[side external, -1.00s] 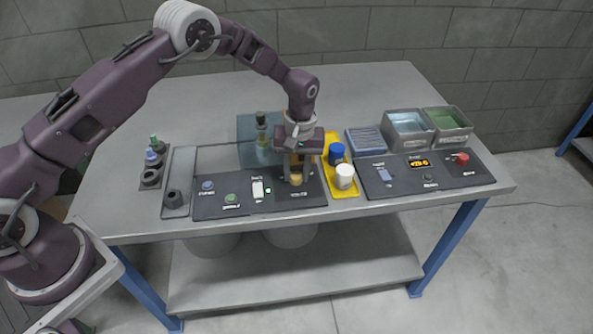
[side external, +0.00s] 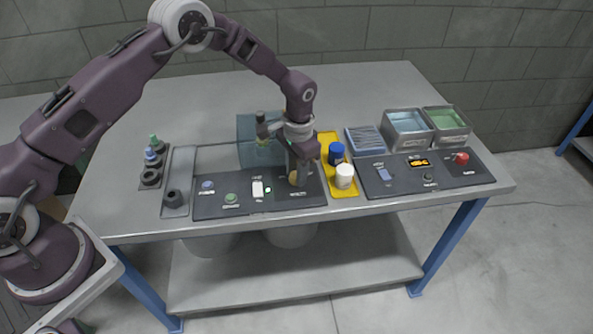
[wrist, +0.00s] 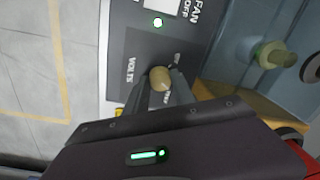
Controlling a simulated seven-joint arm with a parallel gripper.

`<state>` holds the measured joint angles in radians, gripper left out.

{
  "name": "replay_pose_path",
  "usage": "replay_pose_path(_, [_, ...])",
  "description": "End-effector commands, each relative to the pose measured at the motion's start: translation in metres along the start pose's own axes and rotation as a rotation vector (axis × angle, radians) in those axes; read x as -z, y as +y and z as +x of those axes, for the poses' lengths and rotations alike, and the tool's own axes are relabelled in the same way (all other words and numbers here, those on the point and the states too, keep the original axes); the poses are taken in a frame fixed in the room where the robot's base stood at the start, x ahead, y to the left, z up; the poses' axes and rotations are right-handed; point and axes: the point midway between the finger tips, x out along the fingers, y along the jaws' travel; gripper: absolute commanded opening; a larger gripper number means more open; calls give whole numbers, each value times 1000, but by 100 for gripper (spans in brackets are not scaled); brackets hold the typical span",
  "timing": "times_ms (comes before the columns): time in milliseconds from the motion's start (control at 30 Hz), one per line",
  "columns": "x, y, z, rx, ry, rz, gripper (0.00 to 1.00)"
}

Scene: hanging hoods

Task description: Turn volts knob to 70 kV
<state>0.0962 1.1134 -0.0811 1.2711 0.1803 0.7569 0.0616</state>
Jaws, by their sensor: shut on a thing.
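The volts knob (wrist: 160,78) is a round tan knob on a dark panel marked VOLTS (wrist: 130,70). It also shows in the side external view (side external: 293,178), partly behind a finger. My gripper (wrist: 161,88) is over the panel with its two fingers on either side of the knob, shut on it. In the side external view my gripper (side external: 298,178) points down and its hand is turned. The knob's scale is mostly hidden by the fingers and the knob, so the kV setting cannot be read.
A yellow tray (side external: 334,136) with a blue-capped jar (side external: 337,153) and a white jar (side external: 345,176) is just right of my gripper. A clear bluish hood (side external: 250,135) stands behind. The FAN switch (side external: 257,189) is to the left. Open table lies at the back.

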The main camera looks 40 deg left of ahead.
Motion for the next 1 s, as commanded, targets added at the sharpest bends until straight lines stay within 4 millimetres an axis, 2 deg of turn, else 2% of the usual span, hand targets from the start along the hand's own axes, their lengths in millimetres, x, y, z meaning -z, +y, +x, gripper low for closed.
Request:
replay_pose_path(500, [0,0,-1,0,23,401,0])
replay_pose_path(1000, [0,0,-1,1,30,539,0])
